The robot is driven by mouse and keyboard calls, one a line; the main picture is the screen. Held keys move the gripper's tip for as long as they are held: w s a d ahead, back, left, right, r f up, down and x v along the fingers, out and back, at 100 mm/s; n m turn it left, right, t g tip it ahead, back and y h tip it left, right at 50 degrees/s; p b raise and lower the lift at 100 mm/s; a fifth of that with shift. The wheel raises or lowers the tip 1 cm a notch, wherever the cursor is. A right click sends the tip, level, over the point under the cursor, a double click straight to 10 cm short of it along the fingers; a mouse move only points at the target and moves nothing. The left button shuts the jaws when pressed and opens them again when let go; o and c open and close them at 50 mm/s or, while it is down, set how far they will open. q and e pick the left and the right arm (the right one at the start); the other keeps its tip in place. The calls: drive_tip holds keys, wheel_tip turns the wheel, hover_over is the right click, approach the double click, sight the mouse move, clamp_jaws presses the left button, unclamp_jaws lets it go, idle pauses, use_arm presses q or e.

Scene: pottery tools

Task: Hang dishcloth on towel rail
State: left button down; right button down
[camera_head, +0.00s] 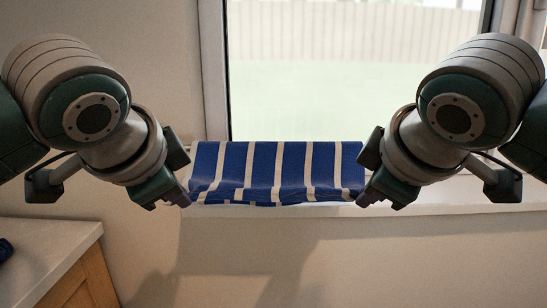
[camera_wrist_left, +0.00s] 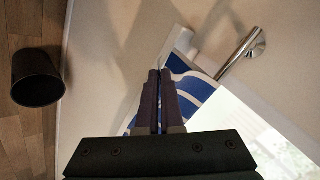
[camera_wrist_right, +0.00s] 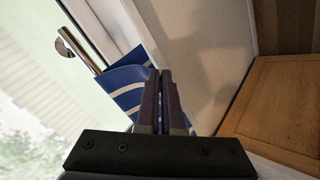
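The dishcloth (camera_head: 277,170) is blue with white stripes and is spread between my two grippers in front of the window. My left gripper (camera_head: 186,198) is shut on its left front corner, and my right gripper (camera_head: 364,198) is shut on its right front corner. Cloth also shows beside the closed fingers in the left wrist view (camera_wrist_left: 197,88) and right wrist view (camera_wrist_right: 128,78). The metal towel rail (camera_wrist_left: 238,53) runs from its round mount into the cloth, and its other end (camera_wrist_right: 80,43) shows likewise. The cloth appears to lie over the rail, hiding its middle.
A window with a white sill (camera_head: 450,195) is behind the cloth. A counter (camera_head: 40,245) on a wooden cabinet stands at lower left, with a dark blue item (camera_head: 5,249) on it. A black bin (camera_wrist_left: 37,78) stands on the wooden floor. The wall below the cloth is clear.

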use_arm(q)
drive_tip(key=shift+a+f, duration=0.15)
use_arm(e)
drive_tip(key=shift+d+f, duration=0.15)
use_arm(q)
drive_tip(key=c, duration=0.8)
unclamp_jaws()
use_arm(e)
drive_tip(key=c, duration=0.8)
unclamp_jaws()
use_arm(q)
drive_tip(key=shift+s, duration=0.1)
use_arm(e)
drive_tip(key=shift+s, duration=0.1)
